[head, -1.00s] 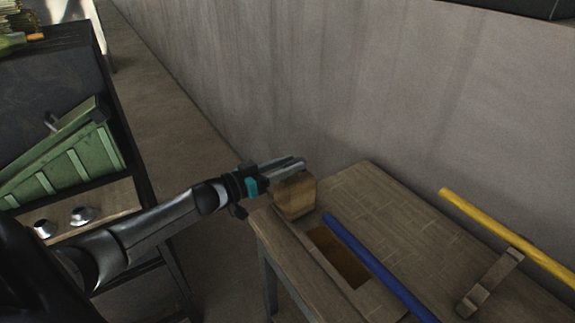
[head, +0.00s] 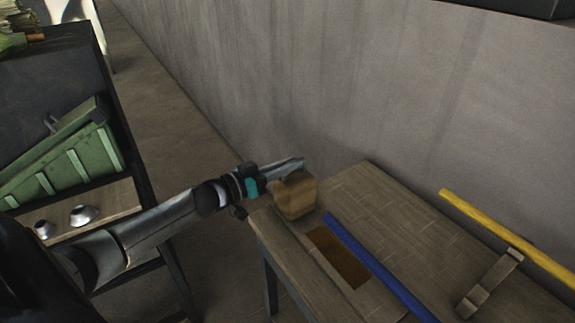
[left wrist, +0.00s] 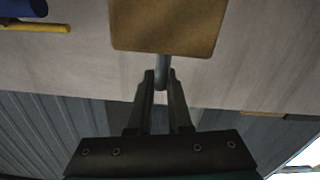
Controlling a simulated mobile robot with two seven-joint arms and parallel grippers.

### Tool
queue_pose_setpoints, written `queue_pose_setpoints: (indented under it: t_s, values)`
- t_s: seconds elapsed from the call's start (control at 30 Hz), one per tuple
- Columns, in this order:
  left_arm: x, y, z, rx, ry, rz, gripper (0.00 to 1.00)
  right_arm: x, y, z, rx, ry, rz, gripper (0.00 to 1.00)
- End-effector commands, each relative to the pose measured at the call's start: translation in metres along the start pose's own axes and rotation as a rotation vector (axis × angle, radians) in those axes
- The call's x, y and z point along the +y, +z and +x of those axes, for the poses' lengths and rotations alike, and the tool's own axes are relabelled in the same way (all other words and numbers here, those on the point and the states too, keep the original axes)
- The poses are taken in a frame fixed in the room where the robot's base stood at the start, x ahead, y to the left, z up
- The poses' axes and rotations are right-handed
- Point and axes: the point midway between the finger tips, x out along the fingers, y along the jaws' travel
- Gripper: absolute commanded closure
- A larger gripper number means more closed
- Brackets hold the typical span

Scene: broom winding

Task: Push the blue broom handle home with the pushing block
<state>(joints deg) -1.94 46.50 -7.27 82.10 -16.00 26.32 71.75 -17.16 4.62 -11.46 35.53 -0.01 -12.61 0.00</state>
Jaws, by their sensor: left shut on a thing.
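The pushing block (head: 298,196) is a light wooden block at the table's left end, near the end of the blue broom handle (head: 375,264). My left gripper (head: 298,163) comes in from the left. Its fingers are shut on a grey rod on the block, which shows in the left wrist view (left wrist: 168,25). The blue handle lies at a slant over the table, just right of a brown recess. Its near part runs out of the frame. The blue handle also shows at the top left of the left wrist view (left wrist: 22,8). I do not see my right gripper.
The wooden table (head: 385,205) stands by a grey wall. A yellow handle (head: 490,224) and a small wooden bracket (head: 490,284) are at its right. A dark shelf with a green crate (head: 70,160) stands on the left.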

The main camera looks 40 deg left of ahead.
Motion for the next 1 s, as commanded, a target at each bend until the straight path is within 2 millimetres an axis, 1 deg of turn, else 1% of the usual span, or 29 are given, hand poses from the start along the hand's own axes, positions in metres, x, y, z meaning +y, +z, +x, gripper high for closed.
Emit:
queue_pose_setpoints:
  t_s: [0.77, 0.87, 1.0]
  values:
    - [0.001, 0.000, 0.000, 0.000, 0.001, 0.000, 1.00, -0.001, 0.001, -0.001, -0.001, -0.001, -0.001, 1.00]
    - [0.007, 0.000, 0.000, -0.001, 0.002, -0.004, 1.00, -0.001, 0.000, -0.008, -0.001, -0.001, 0.000, 1.00]
    - [0.024, 0.001, 0.000, 0.000, 0.003, -0.007, 1.00, 0.000, -0.002, -0.024, -0.001, -0.001, 0.000, 1.00]
